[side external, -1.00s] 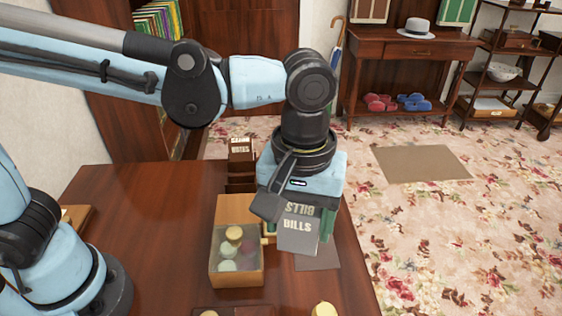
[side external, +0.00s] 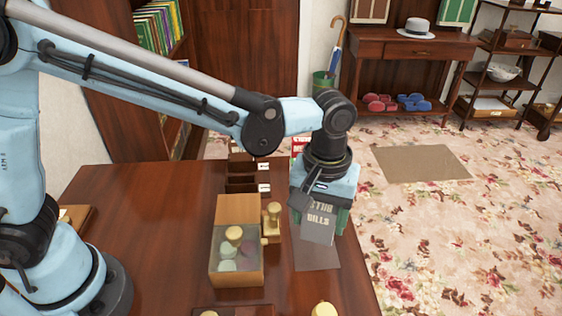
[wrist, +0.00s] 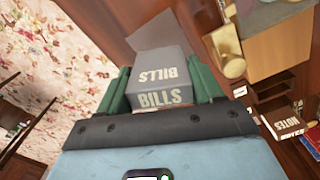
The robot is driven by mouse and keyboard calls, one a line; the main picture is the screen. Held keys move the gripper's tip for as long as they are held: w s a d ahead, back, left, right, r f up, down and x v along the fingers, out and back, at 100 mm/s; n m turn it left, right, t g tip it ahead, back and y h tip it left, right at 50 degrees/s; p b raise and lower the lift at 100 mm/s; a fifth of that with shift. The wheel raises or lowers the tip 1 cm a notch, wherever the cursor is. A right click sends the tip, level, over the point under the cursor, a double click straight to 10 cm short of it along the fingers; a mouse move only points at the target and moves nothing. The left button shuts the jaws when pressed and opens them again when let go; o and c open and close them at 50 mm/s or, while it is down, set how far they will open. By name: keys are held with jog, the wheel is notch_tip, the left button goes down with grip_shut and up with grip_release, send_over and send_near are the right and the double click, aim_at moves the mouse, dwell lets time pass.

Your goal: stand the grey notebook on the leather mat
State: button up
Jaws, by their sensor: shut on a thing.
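The grey notebook (side external: 319,229), lettered BILLS, is in my gripper (side external: 322,215), whose green fingers press on its two sides. It hangs above the far part of the leather mat (side external: 317,258), a grey-brown sheet at the table's right edge. A gap seems to remain below the notebook, but its lower edge against the mat is hard to judge. In the wrist view the notebook (wrist: 160,75) sits between the green fingers (wrist: 162,88), and part of the mat (wrist: 165,28) shows beyond it.
A glass-topped wooden box (side external: 237,245) stands left of the mat, with a brass object (side external: 272,222) between them. A dark wooden rack (side external: 243,176) is farther back. A yellow round item (side external: 324,309) lies near the front. The table's right edge is close to the mat.

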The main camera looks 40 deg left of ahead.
aim_at(318, 230)
jog(key=shift+f, duration=2.05)
jog(key=shift+f, duration=0.1)
jog(key=o, duration=1.1)
jog(key=shift+c, duration=0.2)
notch_tip(318, 230, up, 12)
jog(key=shift+f, duration=0.1)
jog(key=shift+a+r, duration=0.2)
jog(key=shift+r, duration=0.05)
jog(key=s+a+f+m+t, duration=0.1)
jog(key=s+a+m+t, duration=0.1)
jog(key=a, duration=0.9)
jog(key=s+a+f+m+t, duration=0.1)
jog(key=s+a+t, duration=0.3)
jog(key=a, duration=0.7)
jog(key=shift+m+t, duration=0.6)
jog(key=shift+m, duration=0.1)
